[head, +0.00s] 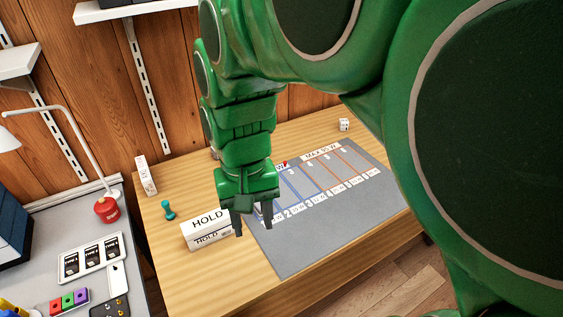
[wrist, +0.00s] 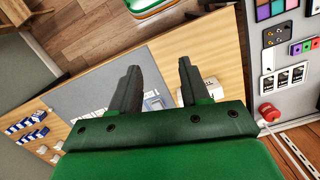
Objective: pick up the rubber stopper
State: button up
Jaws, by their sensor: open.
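No object in view is clearly marked as a rubber stopper. A small teal, pawn-shaped piece (head: 168,210) stands on the wooden table, left of the white HOLD box (head: 207,232); I cannot tell whether it is the stopper. A tiny red thing (head: 285,163) shows on the grey mat (head: 290,262), too small to identify. My gripper (head: 252,222) is open and empty, fingers pointing down, over the mat's left edge and right of the HOLD box. In the wrist view my gripper (wrist: 158,68) also shows parted fingers; the teal piece is not visible there.
A white block (head: 146,175) stands at the wooden table's back left, and a white die (head: 344,124) at its back right. The grey side table holds a red round object (head: 107,209), a white card tray (head: 91,258) and coloured blocks (head: 69,301). My arm hides part of the mat.

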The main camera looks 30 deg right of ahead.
jog(key=s+f+n, duration=0.1)
jog(key=s, duration=0.3)
jog(key=w+d+m, duration=0.1)
jog(key=w+d, duration=0.1)
jog(key=w, duration=0.5)
jog(key=w+d+m, duration=0.1)
jog(key=w+d, duration=0.2)
jog(key=w, duration=0.5)
jog(key=m+y, duration=0.1)
jog(key=m, duration=0.8)
send_over(285, 162)
notch_tip(285, 162, down, 21)
jog(key=shift+w+d+f+m+t, duration=0.15)
jog(key=shift+d+f+m+t, duration=0.15)
jog(key=shift+f+t, duration=0.1)
jog(key=shift+a+f, duration=0.15)
jog(key=shift+f, duration=3.65)
grip_shut()
